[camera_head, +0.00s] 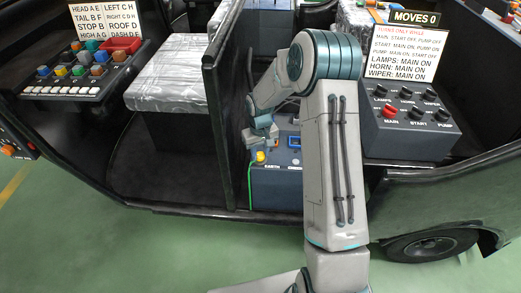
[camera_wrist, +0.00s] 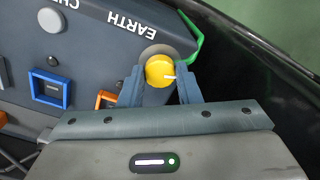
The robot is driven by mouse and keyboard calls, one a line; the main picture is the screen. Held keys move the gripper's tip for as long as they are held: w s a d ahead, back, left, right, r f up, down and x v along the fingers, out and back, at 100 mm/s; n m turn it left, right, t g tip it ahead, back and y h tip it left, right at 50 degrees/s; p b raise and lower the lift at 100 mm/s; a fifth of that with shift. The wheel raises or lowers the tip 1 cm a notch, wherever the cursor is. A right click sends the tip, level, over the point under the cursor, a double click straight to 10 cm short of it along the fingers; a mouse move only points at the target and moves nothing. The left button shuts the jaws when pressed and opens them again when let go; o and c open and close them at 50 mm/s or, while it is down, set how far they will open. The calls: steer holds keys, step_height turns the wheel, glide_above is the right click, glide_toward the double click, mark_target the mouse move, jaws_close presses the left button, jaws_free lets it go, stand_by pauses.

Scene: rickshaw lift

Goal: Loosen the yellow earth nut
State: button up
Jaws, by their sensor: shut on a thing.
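The yellow earth nut (camera_wrist: 160,71) sits on a round grey washer on the dark grey box (camera_wrist: 85,50), beside the white word EARTH. A white mark on the nut points to the right in the wrist view. My gripper (camera_wrist: 160,84) has a finger on each side of the nut and is shut on it. In the head view the yellow nut (camera_head: 261,156) shows below my gripper (camera_head: 260,145), at the box's top left. The finger contact is too small to make out there.
A green wire (camera_wrist: 192,40) bends close beside the nut. A blue square frame (camera_wrist: 50,88) and an orange one (camera_wrist: 105,99) are on the box. A dark wall (camera_wrist: 250,50) runs close on the right. A switch panel (camera_head: 410,125) stands at right in the head view.

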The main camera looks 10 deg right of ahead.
steer(key=n+p, duration=0.1)
steer(key=n, duration=0.3)
steer(key=shift+r+n+p, duration=0.1)
steer(key=shift+n+p, duration=0.2)
steer(key=shift+p, duration=0.1)
steer(key=n+p, duration=0.1)
steer(key=n, duration=0.2)
steer(key=shift+n, duration=0.3)
steer(key=n+p, duration=0.2)
steer(key=n, duration=0.2)
steer(key=shift+n+p, duration=0.8)
steer(key=shift+n, duration=0.9)
steer(key=o, duration=1)
steer(key=shift+c, duration=0.2)
